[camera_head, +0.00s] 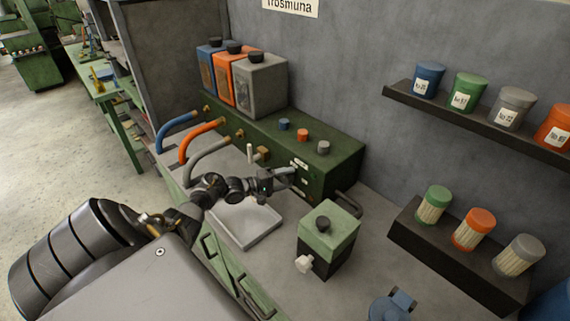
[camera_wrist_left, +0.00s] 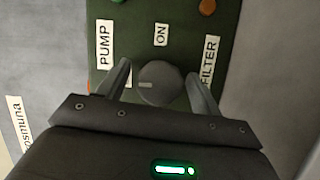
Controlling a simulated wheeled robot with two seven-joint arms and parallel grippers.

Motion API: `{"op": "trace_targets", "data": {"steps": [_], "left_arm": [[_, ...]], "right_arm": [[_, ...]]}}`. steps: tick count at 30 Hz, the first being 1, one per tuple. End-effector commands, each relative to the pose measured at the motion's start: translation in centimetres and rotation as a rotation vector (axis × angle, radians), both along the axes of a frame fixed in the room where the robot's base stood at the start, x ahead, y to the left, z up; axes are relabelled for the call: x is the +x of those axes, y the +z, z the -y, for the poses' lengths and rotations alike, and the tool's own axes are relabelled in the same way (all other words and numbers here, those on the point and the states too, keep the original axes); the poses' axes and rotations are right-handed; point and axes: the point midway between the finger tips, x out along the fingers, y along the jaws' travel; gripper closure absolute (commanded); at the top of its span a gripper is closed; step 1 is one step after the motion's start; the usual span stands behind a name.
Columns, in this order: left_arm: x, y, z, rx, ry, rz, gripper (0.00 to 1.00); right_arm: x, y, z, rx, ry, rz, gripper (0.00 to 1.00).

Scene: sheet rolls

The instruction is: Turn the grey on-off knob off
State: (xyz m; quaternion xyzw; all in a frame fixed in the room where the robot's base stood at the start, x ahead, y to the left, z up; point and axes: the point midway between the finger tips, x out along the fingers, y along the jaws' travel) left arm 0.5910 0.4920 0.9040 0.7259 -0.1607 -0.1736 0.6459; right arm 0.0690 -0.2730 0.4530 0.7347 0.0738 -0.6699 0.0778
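The grey on-off knob (camera_wrist_left: 160,82) is round and sits on the green machine's panel, with a pale mark on its left side in the left wrist view. An "ON" label (camera_wrist_left: 161,35) is above it there, with "PUMP" and "FILTER" labels to either side. My left gripper (camera_wrist_left: 160,76) has its fingers on both sides of the knob, with small gaps showing. In the head view my left gripper (camera_head: 284,180) is at the front face of the green machine (camera_head: 340,164) and hides the knob. My right gripper is not in view.
Blue, orange and grey canisters (camera_head: 261,86) stand on the machine, with hoses below. A grey tray (camera_head: 247,224) lies under my left arm. A green-topped box (camera_head: 329,230) stands to the right. Shelves with lidded jars (camera_head: 466,92) and filters (camera_head: 473,229) are farther right.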

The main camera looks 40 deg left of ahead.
Motion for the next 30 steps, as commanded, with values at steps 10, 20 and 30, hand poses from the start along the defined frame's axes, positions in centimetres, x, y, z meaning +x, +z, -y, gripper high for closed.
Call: {"op": "trace_targets", "data": {"steps": [10, 20, 30], "left_arm": [[-1.0, 0.0, -0.5, 0.002, 0.001, 0.001, 0.35], [-6.6, 0.1, -3.4, 0.002, 0.000, -0.002, 0.35], [-9.5, 0.4, -4.9, 0.001, 0.000, 0.000, 0.35]], "right_arm": [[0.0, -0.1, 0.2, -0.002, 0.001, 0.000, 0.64], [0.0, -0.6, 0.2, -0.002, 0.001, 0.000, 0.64], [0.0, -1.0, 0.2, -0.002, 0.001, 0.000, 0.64]]}}
